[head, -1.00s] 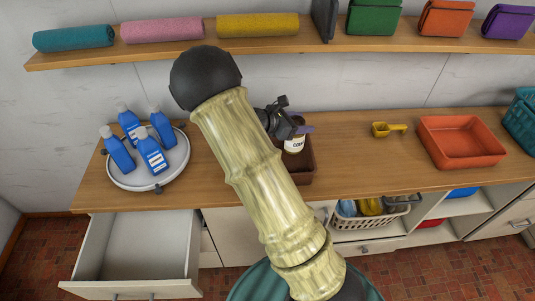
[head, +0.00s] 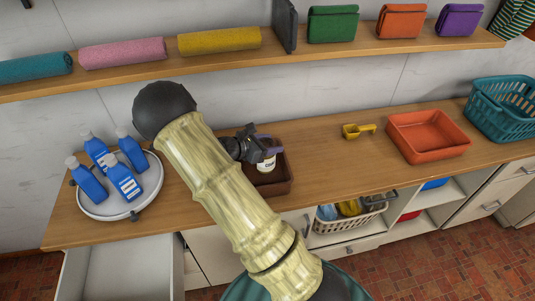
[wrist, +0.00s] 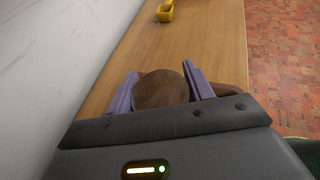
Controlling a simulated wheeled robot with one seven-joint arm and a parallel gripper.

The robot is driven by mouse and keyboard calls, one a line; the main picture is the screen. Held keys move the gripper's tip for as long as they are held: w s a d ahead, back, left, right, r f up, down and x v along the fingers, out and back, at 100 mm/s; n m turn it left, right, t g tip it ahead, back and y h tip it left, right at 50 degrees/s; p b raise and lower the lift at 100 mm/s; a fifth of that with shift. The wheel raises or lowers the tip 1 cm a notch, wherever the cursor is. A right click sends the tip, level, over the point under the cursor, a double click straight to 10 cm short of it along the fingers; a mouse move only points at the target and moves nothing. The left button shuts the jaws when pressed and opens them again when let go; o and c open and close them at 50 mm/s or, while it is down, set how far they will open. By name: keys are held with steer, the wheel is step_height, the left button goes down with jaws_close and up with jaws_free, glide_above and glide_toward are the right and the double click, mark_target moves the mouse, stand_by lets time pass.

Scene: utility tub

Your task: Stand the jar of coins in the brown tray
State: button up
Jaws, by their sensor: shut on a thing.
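The jar of coins (head: 266,164), with a pale label and a brown lid, shows upright in the head view. In the wrist view its round brown lid (wrist: 161,90) sits between my two purple fingers. My gripper (head: 264,146) is shut on the jar from above. The brown tray (head: 281,186) is on the counter, and the jar shows within its outline. I cannot tell whether the jar's base touches the tray floor. My arm hides the tray's left part. A piece of the tray shows right of the fingers in the wrist view (wrist: 234,93).
A white round tray (head: 148,197) with several blue bottles stands at left. A yellow scoop (head: 357,131), an orange tray (head: 428,136) and a teal basket (head: 503,108) are at right. A shelf (head: 370,43) runs above. An open drawer (head: 120,272) is below left. Counter between brown tray and scoop is clear.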

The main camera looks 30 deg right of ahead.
stand_by(0.3)
steer(key=shift+f, duration=2.1)
steer(key=o, duration=1.4)
steer(key=shift+f, duration=0.1)
steer(key=shift+a, duration=0.15)
steer(key=b+v, duration=0.1)
steer(key=v, duration=1)
steer(key=shift+a+r, duration=0.25)
steer(key=shift+r, duration=0.05)
steer(key=shift+s, duration=0.2)
